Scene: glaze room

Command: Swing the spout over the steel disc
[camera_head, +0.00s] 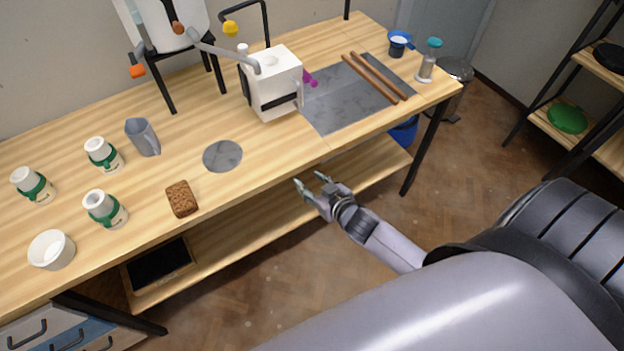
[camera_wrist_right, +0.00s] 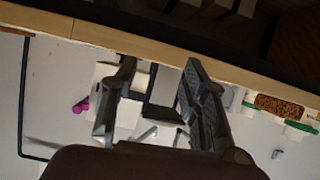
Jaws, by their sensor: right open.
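The spout (camera_head: 222,50) is a grey pipe running from the white tank (camera_head: 168,20) at the upper left. Its end hangs over the top of a white box (camera_head: 275,80). The steel disc (camera_head: 222,156) is a flat grey circle on the wooden table, in front of the spout and to its left; nothing stands on it. My right gripper (camera_head: 309,180) is open and empty, just off the table's front edge, right of the disc and well apart from the spout. Its two spread fingers (camera_wrist_right: 158,66) also show in the right wrist view. My left gripper is not in view.
A brown sponge (camera_head: 182,198), a grey jug (camera_head: 143,136) and several white-and-green jars (camera_head: 104,155) stand around the disc's left side. A grey slab (camera_head: 335,105) with two wooden rods lies at right. A yellow knob (camera_head: 230,28) is near the spout. The table between disc and slab is clear.

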